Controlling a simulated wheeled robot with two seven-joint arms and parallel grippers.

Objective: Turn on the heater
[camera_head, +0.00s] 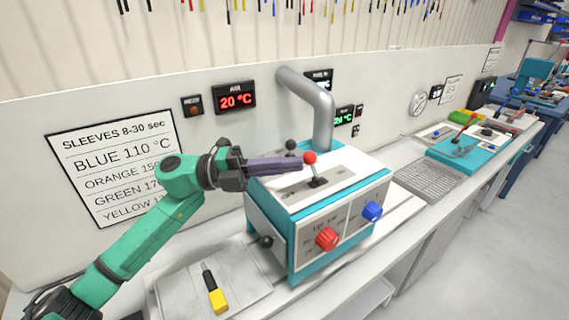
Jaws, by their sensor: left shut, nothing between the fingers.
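The heater (279,232) is a white and teal box on the bench with a grey pipe (322,113) rising from it. On its top is a lever with a red ball (310,158). Its front has a red knob (327,239) and a blue knob (372,211). My left gripper (301,163) is shut and empty, its purple fingers over the heater top. Its tips are right beside the red ball, and I cannot tell whether they touch. A display on the wall (235,97) reads 20 °C in red. My right gripper is not in view.
A sleeve temperature chart (118,164) hangs on the wall at left. A yellow and black tool (214,290) lies on a pale plate in front. A dark ball (291,145) stands behind the lever. A mesh tray (428,180) and another teal machine (468,150) are farther right.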

